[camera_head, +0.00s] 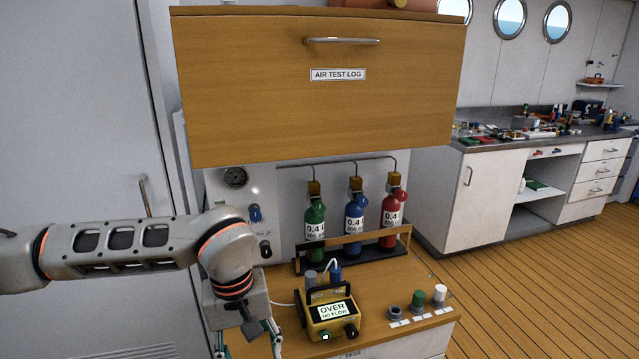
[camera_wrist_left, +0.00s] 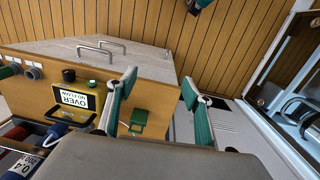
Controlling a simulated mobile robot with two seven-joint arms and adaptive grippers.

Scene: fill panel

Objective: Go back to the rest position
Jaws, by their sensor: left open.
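My left arm comes in from the left in the head view. Its left gripper (camera_head: 247,348) points down at the bottom edge, left of the yellow meter (camera_head: 332,315) on the wooden counter. The fingertips are cut off there. In the left wrist view the left gripper (camera_wrist_left: 159,82) has its two teal fingers wide apart, with nothing held between them. The meter's display reads "OVER NO FLOW" and also shows in the left wrist view (camera_wrist_left: 74,99). A small dark and teal part at that view's top edge may be my right gripper; too little shows to tell.
The wooden "AIR TEST LOG" cabinet (camera_head: 300,110) overhangs the counter (camera_head: 400,285). Green (camera_head: 315,215), blue (camera_head: 354,210) and red (camera_head: 390,205) bottles stand in a rack behind the meter. Several knobs sit at its right. The plank floor (camera_head: 520,270) is clear.

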